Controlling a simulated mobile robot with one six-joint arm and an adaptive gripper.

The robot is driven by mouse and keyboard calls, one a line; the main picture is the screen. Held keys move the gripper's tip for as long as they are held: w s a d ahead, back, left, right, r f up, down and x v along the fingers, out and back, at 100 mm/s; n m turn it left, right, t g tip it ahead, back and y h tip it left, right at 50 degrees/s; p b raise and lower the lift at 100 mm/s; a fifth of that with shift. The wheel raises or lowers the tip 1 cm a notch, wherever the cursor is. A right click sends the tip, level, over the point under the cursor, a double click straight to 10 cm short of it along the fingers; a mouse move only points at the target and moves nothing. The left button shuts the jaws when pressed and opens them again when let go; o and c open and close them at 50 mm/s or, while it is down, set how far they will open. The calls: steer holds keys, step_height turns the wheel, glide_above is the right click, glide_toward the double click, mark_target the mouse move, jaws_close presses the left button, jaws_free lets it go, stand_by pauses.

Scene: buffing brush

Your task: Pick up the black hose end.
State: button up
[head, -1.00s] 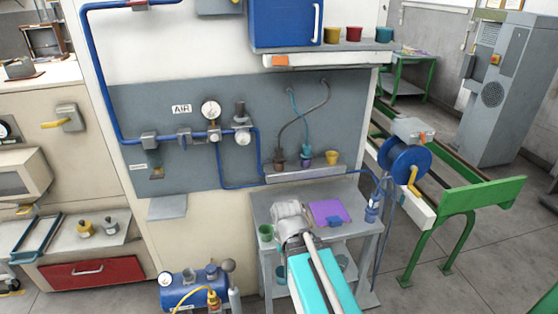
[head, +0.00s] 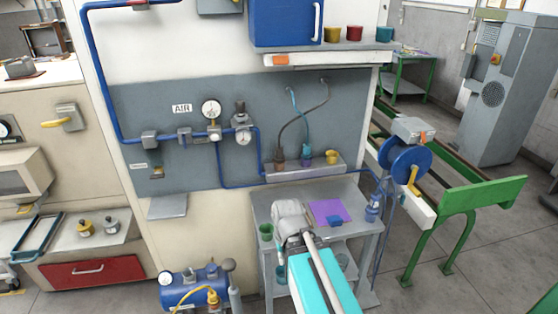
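The black hose (head: 305,117) hangs from the upper part of the grey wall panel and curves down to the left. Its dark brownish end (head: 279,156) stands upright at the left of a small grey wall ledge (head: 300,169). A teal hose (head: 298,113) crosses it and ends in a purple-blue fitting (head: 306,157) just to the right. My gripper (head: 289,212) is at the end of my white and cyan arm, over the grey cart, below and apart from the hose end. Its fingers are too small and turned away to show whether they are open.
The grey cart (head: 350,190) carries a green cup (head: 265,231), a purple sheet (head: 330,211) and a blue block (head: 335,221). A yellow cup (head: 332,156) sits at the ledge's right. Blue pipe (head: 221,165) runs left of and below the ledge. A blue reel (head: 405,160) stands right.

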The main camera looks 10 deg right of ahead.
steer(key=shift+o, duration=1)
steer(key=shift+w+a+f, duration=0.15)
steer(key=shift+w+a, duration=0.05)
steer(key=shift+w, duration=0.2)
steer(key=o, duration=0.5)
steer(key=w+a+m+t+y, duration=0.1)
steer(key=w, duration=0.1)
steer(key=w+a+m+t+y+b, duration=0.1)
steer(key=w+m, duration=0.1)
steer(key=w, duration=0.1)
steer(key=w+a+m+t+y+b, duration=0.1)
steer(key=w, duration=0.1)
steer(key=shift+w+a+f, duration=0.25)
steer(key=shift+w+f, duration=0.05)
steer(key=shift+w, duration=0.05)
steer(key=m+t+h+b, duration=0.4)
steer(key=m+t+b, duration=0.8)
steer(key=m, duration=2)
glide_toward(280, 156)
steer(key=s+f+t+p, duration=0.2)
steer(key=p, duration=0.1)
steer(key=shift+s+f+t, duration=0.2)
steer(key=shift+s+t, duration=0.15)
steer(key=shift+t, duration=0.05)
steer(key=shift+w+d, duration=0.15)
steer(key=shift+w, duration=4.2)
